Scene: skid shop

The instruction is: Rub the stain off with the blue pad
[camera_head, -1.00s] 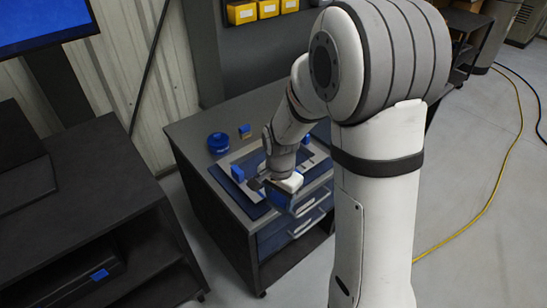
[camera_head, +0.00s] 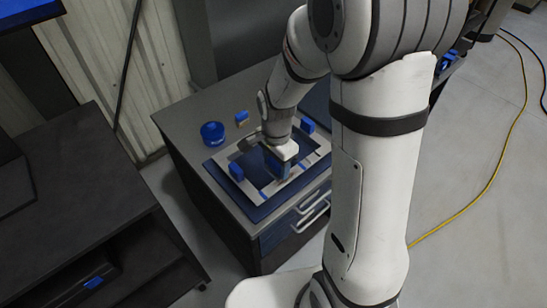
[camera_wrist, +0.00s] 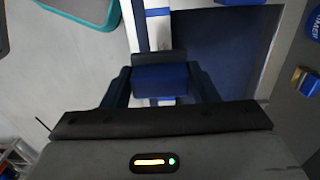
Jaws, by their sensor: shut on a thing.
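My gripper (camera_head: 279,165) is shut on the blue pad (camera_wrist: 160,80), which sits between its two fingers in the wrist view. The frame lies on a dark blue mat (camera_head: 253,213) on a grey cabinet top. In the wrist view the frame's pale bar (camera_wrist: 158,36) runs under the pad, with a blue band (camera_wrist: 158,12) across it. I cannot tell whether the pad touches the frame. No stain can be made out clearly.
Drawer handles (camera_head: 312,212) stick out at the cabinet's front. A dark bench (camera_head: 85,200) is at left.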

